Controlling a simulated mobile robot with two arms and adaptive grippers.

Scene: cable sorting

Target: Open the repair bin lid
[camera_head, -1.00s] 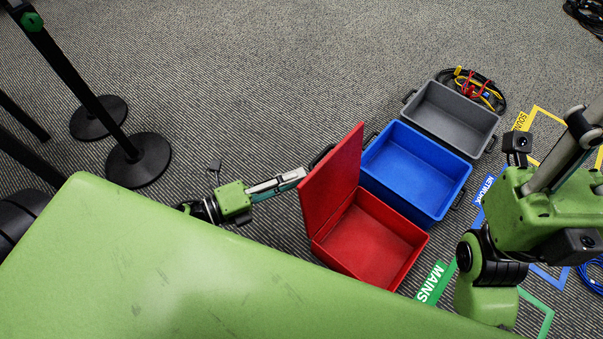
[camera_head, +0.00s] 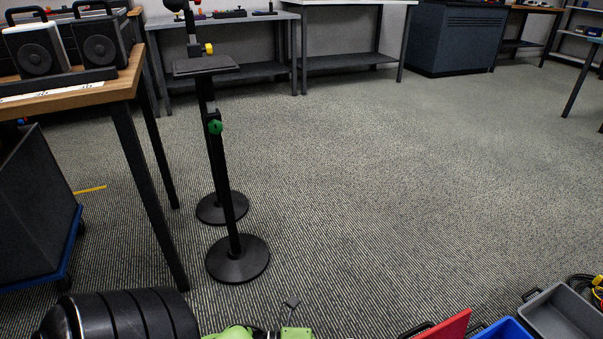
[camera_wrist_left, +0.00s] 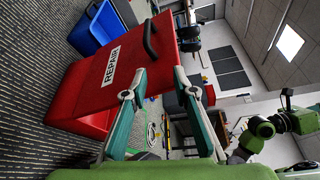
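The red repair bin's lid (camera_wrist_left: 125,60) fills much of the left wrist view, with a white REPAIR label and a black handle. It stands raised, and part of the red bin body (camera_wrist_left: 70,85) shows beside it. In the head view only the top of the red lid (camera_head: 447,327) shows at the bottom edge. My left gripper (camera_wrist_left: 160,80) is open, with its two fingers spread in front of the lid and nothing seen between them. Whether a finger touches the lid I cannot tell. In the head view only part of my left wrist shows. My right gripper is not clearly seen.
A blue bin (camera_head: 506,329) and a grey bin (camera_head: 562,312) are beside the red lid. Black stands with round bases (camera_head: 238,259) and a wooden table (camera_head: 105,92) are at the left. The carpet in the middle is clear.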

